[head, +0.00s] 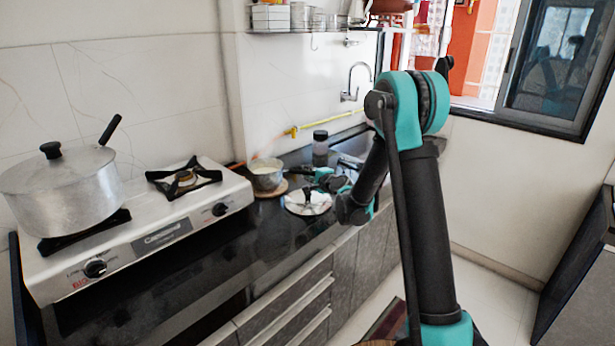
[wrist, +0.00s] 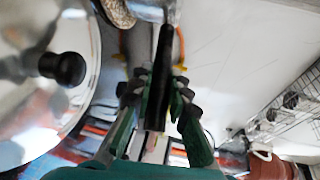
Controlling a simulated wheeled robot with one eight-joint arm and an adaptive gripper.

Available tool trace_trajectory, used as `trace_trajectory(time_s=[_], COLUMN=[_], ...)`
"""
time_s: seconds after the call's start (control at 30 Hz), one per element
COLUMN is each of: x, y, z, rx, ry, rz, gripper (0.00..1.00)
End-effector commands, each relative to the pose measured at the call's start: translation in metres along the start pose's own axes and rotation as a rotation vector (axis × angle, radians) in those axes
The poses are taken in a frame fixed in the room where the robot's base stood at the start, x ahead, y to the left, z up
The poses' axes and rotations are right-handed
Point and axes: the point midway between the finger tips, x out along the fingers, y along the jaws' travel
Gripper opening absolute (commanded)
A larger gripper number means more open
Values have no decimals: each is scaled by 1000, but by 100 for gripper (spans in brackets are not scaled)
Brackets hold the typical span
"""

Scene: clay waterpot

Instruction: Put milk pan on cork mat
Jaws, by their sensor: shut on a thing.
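The milk pan (head: 267,178) is a small metal pan with pale contents, at the back of the black counter beside the stove. The round brown cork mat (head: 271,193) shows beneath its lower edge in the head view; I cannot tell whether the pan touches it. My gripper (head: 311,172) is to the pan's right. In the wrist view, my gripper (wrist: 160,85) is shut on the pan's black handle (wrist: 163,50). The pan's metal side (wrist: 150,8) is cut off at the top, with the cork mat (wrist: 118,12) partly visible to its left.
A lid with a black knob (head: 295,208) lies on the counter just in front of my gripper. A dark-lidded jar (head: 320,148) stands behind. The stove (head: 150,240) with a large lidded pot (head: 65,195) is to the left. A tap (head: 352,85) rises at the back.

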Motion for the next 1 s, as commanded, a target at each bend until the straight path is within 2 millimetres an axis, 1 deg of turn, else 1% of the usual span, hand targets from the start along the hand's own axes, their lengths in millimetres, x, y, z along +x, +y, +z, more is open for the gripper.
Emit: trace_trajectory(time_s=[0.03, 0.1, 0.4, 0.43, 0.6, 0.93, 1.0], x=[2, 2, 2, 2, 2, 2, -4], y=[6, 10, 11, 12, 11, 9, 9], z=[-1, -1, -1, -1, -1, -1, -1], rx=[1, 1, 1, 0, 0, 0, 0], ry=[0, 0, 0, 0, 0, 0, 1], rz=[-1, -1, -1, 0, 0, 0, 0], gripper=[0, 0, 0, 17, 37, 37, 37])
